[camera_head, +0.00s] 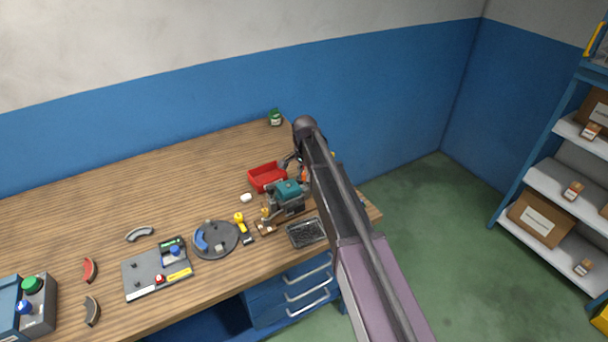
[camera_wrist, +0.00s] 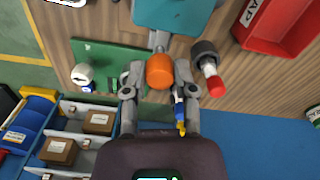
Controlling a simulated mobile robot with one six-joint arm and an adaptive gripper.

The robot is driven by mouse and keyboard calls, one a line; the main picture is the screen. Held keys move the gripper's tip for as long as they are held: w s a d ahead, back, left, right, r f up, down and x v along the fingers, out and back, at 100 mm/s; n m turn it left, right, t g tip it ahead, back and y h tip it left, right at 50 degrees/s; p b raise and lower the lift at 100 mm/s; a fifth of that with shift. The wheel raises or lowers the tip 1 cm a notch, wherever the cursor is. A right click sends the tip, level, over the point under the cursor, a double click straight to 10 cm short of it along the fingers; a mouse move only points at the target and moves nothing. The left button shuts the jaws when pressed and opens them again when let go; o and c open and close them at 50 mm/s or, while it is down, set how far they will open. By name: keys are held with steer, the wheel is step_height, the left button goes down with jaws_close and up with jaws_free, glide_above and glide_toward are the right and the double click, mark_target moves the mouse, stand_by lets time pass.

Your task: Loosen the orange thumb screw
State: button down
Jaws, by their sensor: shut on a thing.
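The orange thumb screw (camera_wrist: 160,71) is a rounded knob at the end of a grey shaft, below a teal block (camera_wrist: 175,12) in the wrist view. My gripper (camera_wrist: 158,80) has one finger on each side of it and is shut on it. In the head view a bit of the orange screw (camera_head: 304,174) shows beside my arm, at the right of the teal-topped device (camera_head: 287,189). My arm hides much of the gripper there.
A red bin (camera_head: 267,177) stands behind the device, and a dark mesh tray (camera_head: 306,233) lies in front. A grey knob with a red tip (camera_wrist: 209,67) is close to my right finger. A round grey plate (camera_head: 216,240) lies farther left on the wooden bench (camera_head: 110,200).

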steer(key=shift+n, duration=0.5)
steer(key=n, duration=0.3)
steer(key=shift+n, duration=0.3)
steer(key=n, duration=0.9)
steer(key=shift+s, duration=0.1)
steer(key=n, duration=0.4)
steer(key=shift+n, duration=0.3)
steer(key=shift+c, duration=2.1)
jaws_free()
